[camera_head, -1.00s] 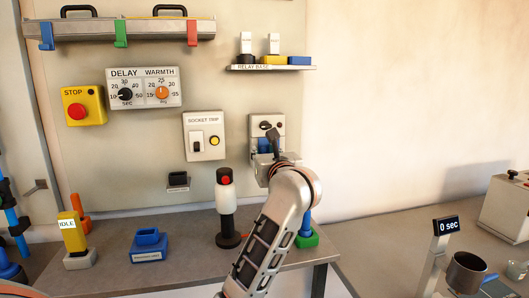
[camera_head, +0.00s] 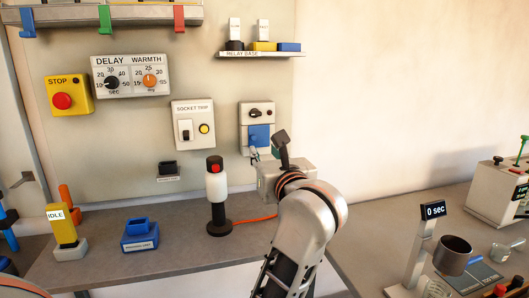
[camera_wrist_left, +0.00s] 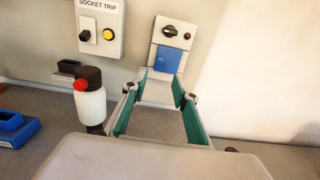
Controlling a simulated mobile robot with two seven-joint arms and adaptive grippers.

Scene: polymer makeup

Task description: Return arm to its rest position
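My left arm (camera_head: 305,225) rises from the bottom of the head view. Its gripper (camera_head: 263,153) is in front of the wall, just below a grey wall unit (camera_head: 257,114) with a black knob and a blue square (camera_head: 259,135). In the left wrist view my left gripper (camera_wrist_left: 157,98) is open, its two teal-padded fingers wide apart with nothing between them. The blue square (camera_wrist_left: 167,60) shows beyond the fingertips. My right gripper is not in view.
A white bottle-like post with a red top (camera_head: 216,190) stands left of the gripper, near an orange cable (camera_head: 255,219). A blue holder (camera_head: 139,235) and a yellow IDLE block (camera_head: 61,226) are farther left. A cup (camera_head: 452,255) and display (camera_head: 433,210) stand at right.

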